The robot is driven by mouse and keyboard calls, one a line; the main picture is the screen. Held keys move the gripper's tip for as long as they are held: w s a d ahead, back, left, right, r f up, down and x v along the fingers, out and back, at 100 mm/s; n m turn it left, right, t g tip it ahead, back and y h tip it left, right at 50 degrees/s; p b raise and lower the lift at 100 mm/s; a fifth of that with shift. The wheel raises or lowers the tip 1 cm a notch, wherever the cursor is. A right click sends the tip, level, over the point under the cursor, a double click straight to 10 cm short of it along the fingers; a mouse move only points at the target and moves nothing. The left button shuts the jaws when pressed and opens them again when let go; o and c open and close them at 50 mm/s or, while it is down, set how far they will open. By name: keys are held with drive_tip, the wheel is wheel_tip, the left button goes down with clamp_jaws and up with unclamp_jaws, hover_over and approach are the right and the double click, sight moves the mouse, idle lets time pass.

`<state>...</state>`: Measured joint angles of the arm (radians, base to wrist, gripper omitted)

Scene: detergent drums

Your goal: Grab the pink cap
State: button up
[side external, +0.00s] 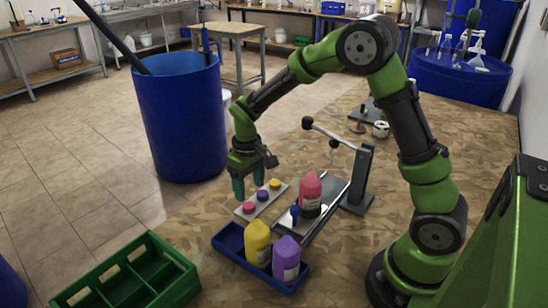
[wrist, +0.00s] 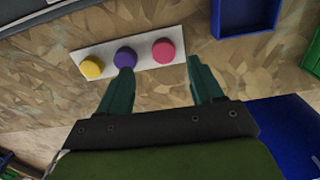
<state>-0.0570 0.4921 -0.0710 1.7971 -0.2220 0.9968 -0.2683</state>
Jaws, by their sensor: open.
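The pink cap (side external: 249,207) sits at the near end of a pale strip in the side view, in a row with a purple cap (side external: 262,196) and a yellow cap (side external: 275,184). In the wrist view the pink cap (wrist: 163,51) is at the right of the row, beyond the fingertips and between their lines. The purple cap (wrist: 125,57) is by the left fingertip, and the yellow cap (wrist: 92,69) is farther left. My gripper (wrist: 160,64) is open and empty. In the side view my gripper (side external: 249,184) hangs just beside and above the strip, near the pink cap.
A blue tray (side external: 226,241) holds a yellow bottle (side external: 257,243) and a purple bottle (side external: 286,259). A pink bottle (side external: 310,192) stands on the metal plate of a lever press (side external: 358,175). A green crate (side external: 130,278) and a blue drum (side external: 185,120) are nearby.

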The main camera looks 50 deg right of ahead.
sight(250, 206)
drive_tip(key=f, duration=0.5)
drive_tip(key=shift+s+a+f, duration=0.1)
drive_tip(key=shift+a+f, duration=0.15)
drive_tip(key=shift+f, duration=0.1)
drive_tip(key=c, duration=1.1)
